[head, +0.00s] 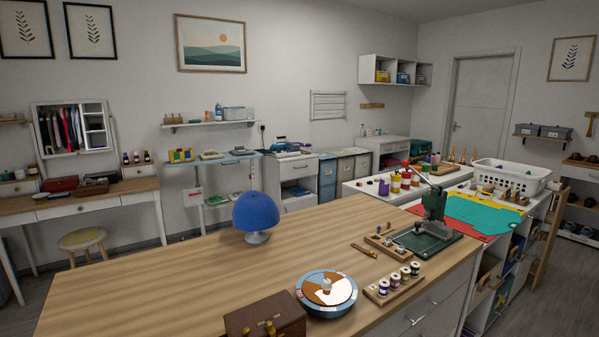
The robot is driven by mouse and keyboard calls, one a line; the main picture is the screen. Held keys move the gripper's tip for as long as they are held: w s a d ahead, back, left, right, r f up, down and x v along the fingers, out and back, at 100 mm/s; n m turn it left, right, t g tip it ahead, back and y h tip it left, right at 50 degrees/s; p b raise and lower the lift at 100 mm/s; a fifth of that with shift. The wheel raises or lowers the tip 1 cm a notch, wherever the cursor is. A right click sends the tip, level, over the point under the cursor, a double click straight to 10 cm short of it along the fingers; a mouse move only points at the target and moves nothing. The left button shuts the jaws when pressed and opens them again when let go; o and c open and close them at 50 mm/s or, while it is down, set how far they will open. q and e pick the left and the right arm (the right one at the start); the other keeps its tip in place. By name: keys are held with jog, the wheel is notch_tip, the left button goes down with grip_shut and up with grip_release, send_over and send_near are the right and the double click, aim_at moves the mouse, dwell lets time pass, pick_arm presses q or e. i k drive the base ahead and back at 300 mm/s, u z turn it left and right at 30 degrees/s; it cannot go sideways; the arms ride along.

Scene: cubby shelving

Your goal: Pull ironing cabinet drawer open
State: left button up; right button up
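A white cabinet (298,202) stands against the back wall, left of the picture's centre, with what looks like a blue iron (280,143) on its top. This is likely the ironing cabinet. Its upper front has a drawer (298,167) that looks shut, with a dark open recess below it. The cabinet is small and far off, so its handle is hard to make out. Neither of my grippers shows in the head view.
A blue side table (215,159) stands left of the cabinet; blue-grey bins (327,180) stand right.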

aim_at(290, 170)
jog(key=z, duration=2.25)
jog(key=k, duration=1.75)
jog(key=z, duration=1.9)
jog(key=k, duration=1.75)
jog(key=z, duration=0.85)
jog(key=k, duration=0.75)
jog(key=u, duration=0.05)
